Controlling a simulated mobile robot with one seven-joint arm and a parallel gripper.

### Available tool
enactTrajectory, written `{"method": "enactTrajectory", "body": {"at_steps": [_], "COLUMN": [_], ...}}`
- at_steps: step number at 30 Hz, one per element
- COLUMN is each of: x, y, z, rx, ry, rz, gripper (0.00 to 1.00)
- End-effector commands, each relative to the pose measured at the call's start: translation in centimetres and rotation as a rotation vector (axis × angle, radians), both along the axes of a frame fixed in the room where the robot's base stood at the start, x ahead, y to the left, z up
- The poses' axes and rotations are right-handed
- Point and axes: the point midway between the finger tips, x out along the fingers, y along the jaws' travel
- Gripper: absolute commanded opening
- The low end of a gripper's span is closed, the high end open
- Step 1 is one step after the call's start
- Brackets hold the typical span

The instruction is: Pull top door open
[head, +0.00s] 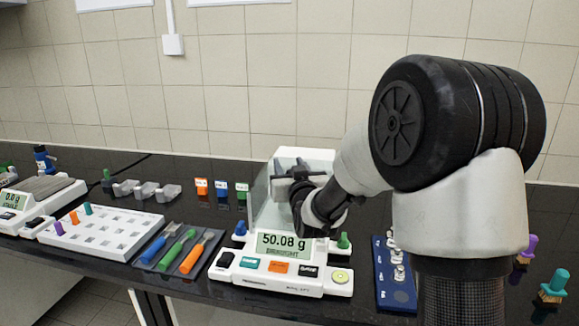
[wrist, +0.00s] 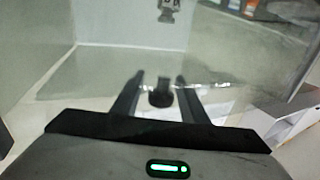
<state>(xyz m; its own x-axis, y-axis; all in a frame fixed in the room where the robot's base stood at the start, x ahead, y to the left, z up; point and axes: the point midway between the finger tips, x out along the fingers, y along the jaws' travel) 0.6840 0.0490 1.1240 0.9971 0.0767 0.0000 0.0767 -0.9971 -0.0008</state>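The balance (head: 228,275) stands on the dark bench, its display reading 50.08 g. A clear glass draft shield (head: 262,205) rises above its base. My gripper (head: 290,173) is at the top of the shield, and my arm hides much of the right side. In the wrist view, a small black knob (wrist: 160,93) sits on the clear top door (wrist: 100,72). My gripper (wrist: 158,84) has its two fingers apart, one on each side of the knob, with a gap visible on both sides. Whether the door has slid at all cannot be told.
A blue weight rack (head: 385,280) stands close on the right. The tiled wall (head: 230,80) is behind.

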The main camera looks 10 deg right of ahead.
Motion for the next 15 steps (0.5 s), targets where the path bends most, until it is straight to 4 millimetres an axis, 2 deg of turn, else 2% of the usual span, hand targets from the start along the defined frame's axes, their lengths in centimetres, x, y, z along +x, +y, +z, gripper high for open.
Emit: {"method": "enactTrajectory", "body": {"at_steps": [8, 11, 15], "x": [-0.6, -1.9, -4.9], "y": [0.0, -0.1, -0.3], "z": [0.0, 0.0, 0.0], "rx": [-0.001, -0.002, -0.003], "ry": [0.001, 0.001, 0.000], "rz": [0.001, 0.001, 0.001], "gripper": [0.40, 0.40, 0.40]}}
